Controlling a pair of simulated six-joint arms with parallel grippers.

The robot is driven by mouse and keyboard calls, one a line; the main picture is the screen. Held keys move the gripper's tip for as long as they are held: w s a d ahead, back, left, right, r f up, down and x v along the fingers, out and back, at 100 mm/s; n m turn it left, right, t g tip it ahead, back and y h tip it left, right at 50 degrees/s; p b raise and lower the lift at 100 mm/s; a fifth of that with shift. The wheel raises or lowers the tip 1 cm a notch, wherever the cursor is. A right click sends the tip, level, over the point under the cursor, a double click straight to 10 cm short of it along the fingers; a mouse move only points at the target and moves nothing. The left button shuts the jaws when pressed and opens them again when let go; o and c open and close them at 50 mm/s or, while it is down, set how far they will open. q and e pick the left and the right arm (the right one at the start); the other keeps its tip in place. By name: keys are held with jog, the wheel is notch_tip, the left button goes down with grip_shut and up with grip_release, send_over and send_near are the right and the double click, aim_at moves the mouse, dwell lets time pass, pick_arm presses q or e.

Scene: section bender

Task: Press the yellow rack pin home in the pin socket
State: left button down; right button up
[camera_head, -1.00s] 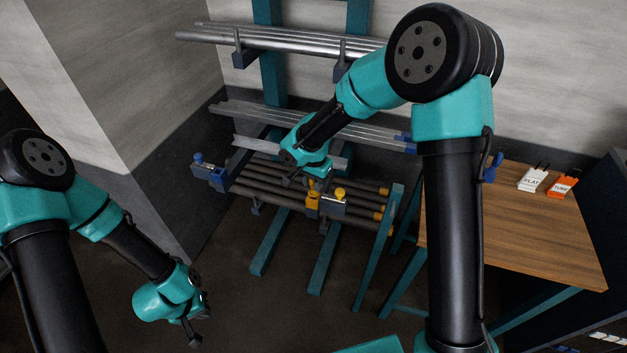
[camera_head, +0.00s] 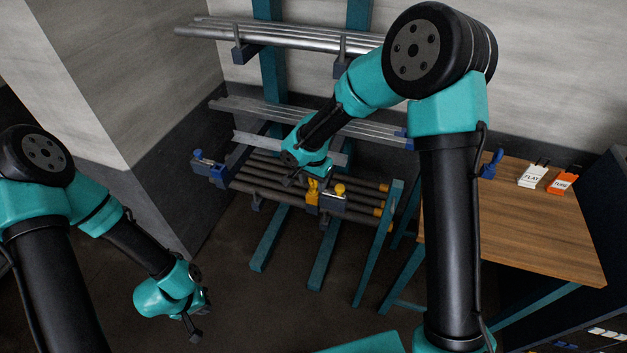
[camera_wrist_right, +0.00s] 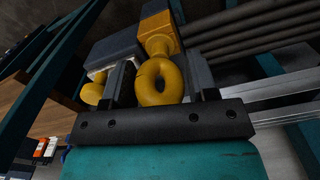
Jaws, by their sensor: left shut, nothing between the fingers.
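The yellow rack pin (camera_head: 313,185) stands at an orange-yellow block, the pin socket (camera_head: 312,199), on the lower rack. In the right wrist view its ring-shaped head (camera_wrist_right: 148,90) lies between the two fingers, its neck running to the orange-yellow block (camera_wrist_right: 158,32). How deep the pin sits is hard to tell. My right gripper (camera_head: 296,180) is close beside the pin, its fingers apart on either side of the ring; the ring shows clear of them in the head view. My left gripper (camera_head: 195,333) is shut and empty, low at the left, away from the rack.
A grey clamp with a yellow knob (camera_head: 340,189) sits right beside the socket. A blue-handled clamp (camera_head: 205,160) is at the rack's left end. Dark bars (camera_head: 270,190) lie on the lower rack, with silver stock above. A wooden table (camera_head: 510,235) stands at right.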

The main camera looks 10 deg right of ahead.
jog(key=shift+r, duration=0.1)
notch_tip(320, 180, up, 17)
jog(key=shift+r, duration=0.15)
dwell(0.7)
dwell(0.7)
jog(key=s+a+f+n+g+y, duration=0.1)
jog(key=s+a+f+n, duration=0.25)
jog(key=f, duration=0.75)
jog(key=s+a+f+n+y, duration=0.1)
jog(key=s+a+f+n, duration=0.25)
jog(key=f, duration=0.75)
jog(key=shift+t+y, duration=0.9)
jog(key=s+d+f, duration=1.4)
jog(key=f, duration=0.1)
jog(key=shift+s+d+f, duration=0.15)
jog(key=shift+s+d, duration=0.1)
jog(key=shift+s, duration=0.05)
